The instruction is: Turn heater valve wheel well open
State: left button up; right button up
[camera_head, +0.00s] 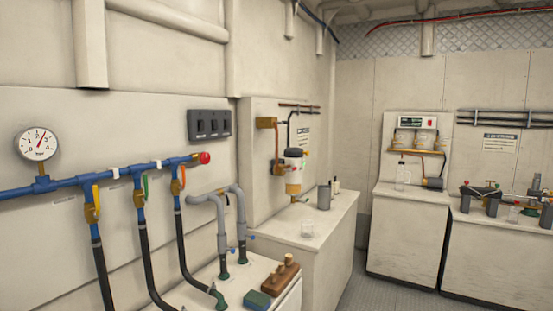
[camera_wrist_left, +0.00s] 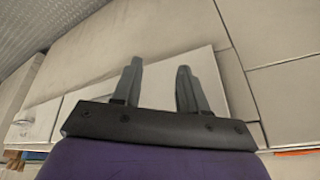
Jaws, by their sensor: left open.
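I cannot tell for sure which part is the heater valve wheel. On the right-hand bench in the head view, small brass and dark fittings (camera_head: 484,190) with red spots are too small to make out as a wheel. A red round knob (camera_head: 205,158) ends the blue manifold pipe (camera_head: 70,183) on the left wall. My left gripper (camera_wrist_left: 160,72) shows only in its wrist view, open and empty, with pale panels behind its fingers. It touches nothing that I can see. My right gripper is in neither view.
A white cabinet (camera_head: 305,230) juts out in the middle, with a grey cup (camera_head: 324,197) and clear beaker (camera_head: 307,229) on top. A low white top (camera_head: 235,288) at front carries a wooden block (camera_head: 278,280). Grey floor (camera_head: 375,285) lies open between cabinets.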

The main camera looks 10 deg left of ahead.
aim_at(205, 157)
jog(key=z, duration=0.65)
jog(key=i, duration=1.1)
jog(key=u, duration=2.8)
